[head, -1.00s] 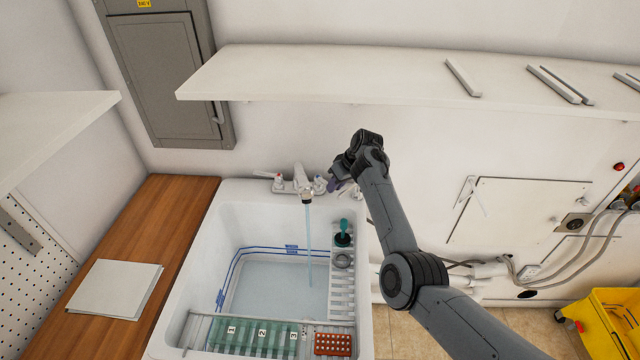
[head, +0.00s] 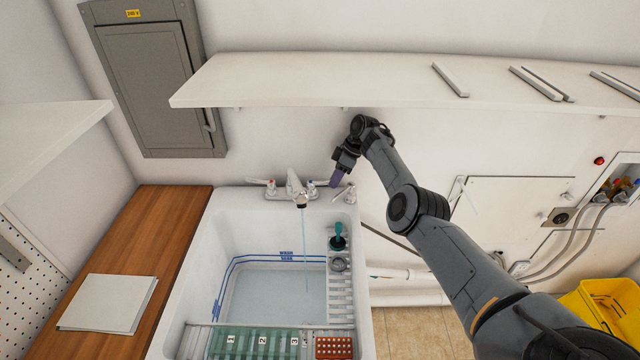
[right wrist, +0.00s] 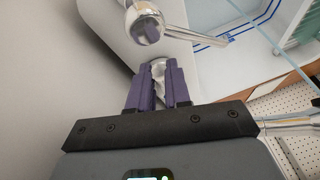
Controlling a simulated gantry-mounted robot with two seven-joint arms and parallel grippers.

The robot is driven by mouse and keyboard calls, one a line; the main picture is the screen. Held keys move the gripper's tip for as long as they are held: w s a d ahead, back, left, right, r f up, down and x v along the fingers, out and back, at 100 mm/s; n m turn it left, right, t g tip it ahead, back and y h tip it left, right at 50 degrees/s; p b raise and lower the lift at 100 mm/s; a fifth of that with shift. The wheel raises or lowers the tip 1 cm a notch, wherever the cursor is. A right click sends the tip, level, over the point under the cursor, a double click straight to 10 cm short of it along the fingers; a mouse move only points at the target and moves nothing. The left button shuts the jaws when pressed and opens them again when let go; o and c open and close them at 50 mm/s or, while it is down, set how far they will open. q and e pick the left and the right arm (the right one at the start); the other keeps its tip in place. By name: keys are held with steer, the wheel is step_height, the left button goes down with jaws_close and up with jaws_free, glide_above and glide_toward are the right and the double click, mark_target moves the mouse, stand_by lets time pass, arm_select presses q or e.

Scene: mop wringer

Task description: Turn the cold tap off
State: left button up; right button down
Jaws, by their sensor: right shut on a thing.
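The cold tap (head: 312,186), marked blue, is the right-hand handle of the chrome faucet (head: 294,184) at the back of the white sink. My right gripper (head: 333,184) is at the outer end of its lever, pointing down. In the right wrist view its purple fingers (right wrist: 157,84) are shut on a whitish metal piece, which appears to be the cold tap's lever; the fingers hide most of it. A thin stream of water (head: 305,245) falls from the spout into the basin. The hot tap (head: 270,184), marked red, is on the left. My left gripper is not in view.
A chrome fitting with a lever (head: 345,193) stands just right of my gripper. A white shelf (head: 330,82) overhangs behind. The sink (head: 204,270) holds a teal-handled item (head: 338,238) and racks at the front. A wooden counter (head: 170,240) lies left.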

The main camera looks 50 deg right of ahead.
stand_by(0.4)
steer(key=c, duration=1.1)
jaws_free()
